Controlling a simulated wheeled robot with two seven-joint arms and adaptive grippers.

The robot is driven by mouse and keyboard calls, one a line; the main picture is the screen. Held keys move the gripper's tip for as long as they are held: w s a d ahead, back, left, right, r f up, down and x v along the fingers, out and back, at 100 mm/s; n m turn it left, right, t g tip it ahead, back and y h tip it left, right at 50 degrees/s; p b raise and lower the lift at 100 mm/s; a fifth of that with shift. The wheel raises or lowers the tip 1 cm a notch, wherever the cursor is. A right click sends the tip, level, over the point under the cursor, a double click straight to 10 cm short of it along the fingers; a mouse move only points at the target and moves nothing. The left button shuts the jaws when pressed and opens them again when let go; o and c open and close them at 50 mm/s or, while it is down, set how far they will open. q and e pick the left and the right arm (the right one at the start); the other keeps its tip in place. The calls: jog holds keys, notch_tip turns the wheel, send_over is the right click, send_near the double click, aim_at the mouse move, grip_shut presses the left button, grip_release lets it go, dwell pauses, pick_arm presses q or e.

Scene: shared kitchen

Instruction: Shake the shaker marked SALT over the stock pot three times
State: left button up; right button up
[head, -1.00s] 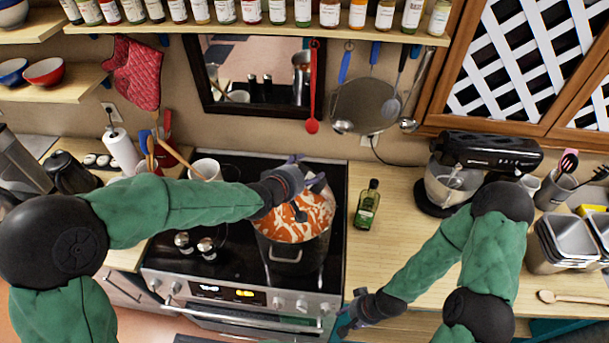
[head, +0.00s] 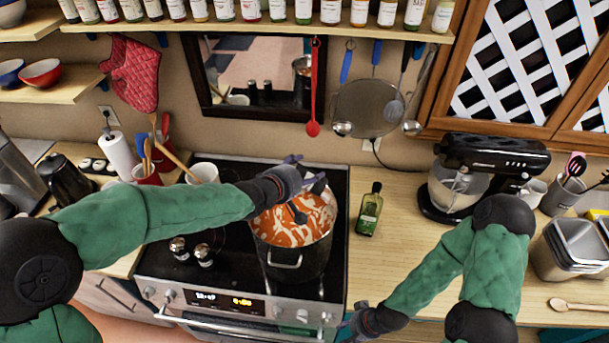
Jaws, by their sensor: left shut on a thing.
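The stock pot (head: 298,262) stands on the right side of the stove, full of orange-red stew with pale streaks. Two small shakers with shiny tops, a left one (head: 179,248) and a right one (head: 204,254), stand upright on the stove left of the pot. Their labels are not readable. My right gripper (head: 350,316) is low in the picture by the counter's front edge, with its fingers apart and empty.
A green bottle (head: 369,210) stands on the counter right of the pot. A black stand mixer (head: 480,175) and metal containers (head: 572,248) are at the right. Bare counter (head: 412,200) lies between.

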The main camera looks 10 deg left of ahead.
pick_arm(q)
jog(key=shift+n+h, duration=0.3)
jog(key=shift+h, duration=0.1)
jog(key=shift+w+a+n+h+p, duration=0.15)
jog(key=shift+n+h+p, duration=0.3)
jog(key=shift+p, duration=1.6)
jog(key=shift+a+f+n+h+p, duration=0.15)
jog(key=shift+n+h+p, duration=0.6)
jog(key=shift+p, duration=0.9)
jog(key=shift+n+t+h+p, duration=0.3)
jog(key=shift+n+p, duration=0.15)
jog(key=shift+n, duration=0.05)
jog(key=shift+a+f+n+h+p, duration=0.1)
jog(key=shift+f+n+h+p, duration=0.2)
jog(key=shift+n+h, duration=0.5)
jog(key=shift+f+n+t+h, duration=0.1)
jog(key=shift+n+t+h, duration=0.25)
jog(key=shift+n, duration=0.55)
